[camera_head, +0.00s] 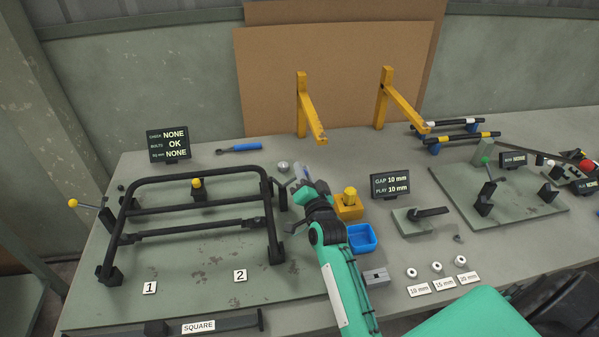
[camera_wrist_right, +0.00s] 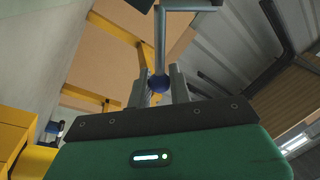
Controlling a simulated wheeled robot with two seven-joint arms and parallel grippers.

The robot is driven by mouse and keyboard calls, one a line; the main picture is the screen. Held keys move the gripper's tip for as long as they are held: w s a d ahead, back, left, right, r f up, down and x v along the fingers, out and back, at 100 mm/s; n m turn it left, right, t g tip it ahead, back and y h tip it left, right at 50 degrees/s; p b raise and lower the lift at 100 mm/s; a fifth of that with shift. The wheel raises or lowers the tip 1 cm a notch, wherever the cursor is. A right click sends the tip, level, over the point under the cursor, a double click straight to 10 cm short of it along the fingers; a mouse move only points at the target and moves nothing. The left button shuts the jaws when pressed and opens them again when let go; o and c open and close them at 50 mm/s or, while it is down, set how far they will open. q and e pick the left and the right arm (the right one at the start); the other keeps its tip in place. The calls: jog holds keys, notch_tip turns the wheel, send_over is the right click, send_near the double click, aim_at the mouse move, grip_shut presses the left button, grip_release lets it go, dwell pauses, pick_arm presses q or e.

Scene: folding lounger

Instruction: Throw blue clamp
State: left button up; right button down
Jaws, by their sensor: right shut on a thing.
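The blue clamp shows in the right wrist view as a blue ball knob (camera_wrist_right: 159,83) on a straight grey handle rod, with a crosspiece at the rod's top. My right gripper (camera_wrist_right: 163,88) is shut on the knob, one finger on each side. In the head view the right gripper (camera_head: 302,184) is at the right side of the black tubular frame (camera_head: 200,173). My left gripper is not in view.
Yellow-knobbed clamps stand at the frame's left (camera_head: 73,203) and back (camera_head: 197,183). An orange bin (camera_head: 349,211) and a blue bin (camera_head: 362,239) sit close right of my wrist. A blue-handled tool (camera_head: 240,148) lies behind the frame.

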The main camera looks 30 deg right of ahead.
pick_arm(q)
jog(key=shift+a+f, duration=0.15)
pick_arm(e)
jog(key=shift+d+f+m, duration=0.2)
jog(key=shift+f+m, duration=0.2)
jog(key=shift+m, duration=0.2)
jog(key=shift+h, duration=0.4)
jog(key=c, duration=1.3)
grip_release()
jog(key=shift+s, duration=0.1)
pick_arm(q)
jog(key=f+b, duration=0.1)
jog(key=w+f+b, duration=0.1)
jog(key=b, duration=0.1)
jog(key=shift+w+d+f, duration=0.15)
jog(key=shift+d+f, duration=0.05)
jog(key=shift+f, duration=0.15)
pick_arm(e)
jog(key=v, duration=1.3)
jog(key=shift+s+f, duration=0.1)
jog(key=shift+s, duration=0.25)
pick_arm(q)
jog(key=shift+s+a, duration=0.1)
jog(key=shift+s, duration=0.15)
